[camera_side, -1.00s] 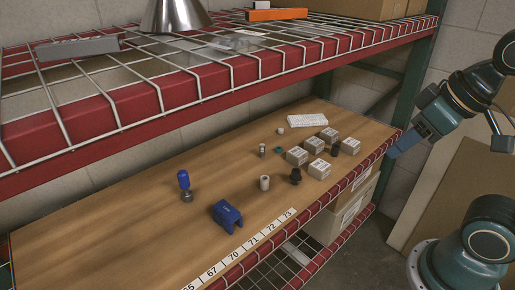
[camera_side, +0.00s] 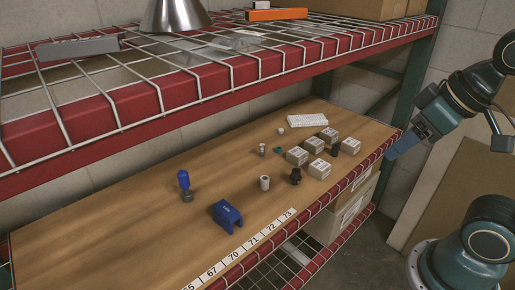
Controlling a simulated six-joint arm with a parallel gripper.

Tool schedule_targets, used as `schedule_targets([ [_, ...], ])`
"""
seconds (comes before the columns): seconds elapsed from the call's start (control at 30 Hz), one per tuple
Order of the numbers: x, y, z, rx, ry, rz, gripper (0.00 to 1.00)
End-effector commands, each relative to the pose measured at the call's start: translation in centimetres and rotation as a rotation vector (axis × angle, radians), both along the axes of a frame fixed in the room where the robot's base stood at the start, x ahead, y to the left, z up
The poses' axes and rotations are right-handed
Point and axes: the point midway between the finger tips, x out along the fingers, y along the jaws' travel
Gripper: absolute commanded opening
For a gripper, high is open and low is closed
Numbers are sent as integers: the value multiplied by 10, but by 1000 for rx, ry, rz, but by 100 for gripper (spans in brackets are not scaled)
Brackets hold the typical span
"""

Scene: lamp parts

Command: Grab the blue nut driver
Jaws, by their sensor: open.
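The blue nut driver (camera_side: 184,181) stands upright on the wooden shelf board, left of the middle, with its blue handle up and a dark metal end at the bottom. My gripper (camera_side: 393,153) is at the right, past the right end of the wooden board, far from the nut driver. It is open and nothing shows in it. Its fingers are small and seen from the side.
A blue bracket-like block (camera_side: 227,214) stands right of the nut driver. Several small boxes (camera_side: 297,156), a white tray (camera_side: 307,120) and small cylinders (camera_side: 265,183) stand further right. A red-edged wire shelf (camera_side: 150,98) hangs above. The board's left part is clear.

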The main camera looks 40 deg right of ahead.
Motion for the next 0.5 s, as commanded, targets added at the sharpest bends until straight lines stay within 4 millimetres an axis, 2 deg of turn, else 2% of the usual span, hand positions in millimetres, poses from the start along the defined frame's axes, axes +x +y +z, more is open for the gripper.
schedule_targets([
  [0.27,8,1,-1,4,14,0,57],
  [0.5,36,7,-7,22,59,-1,57],
])
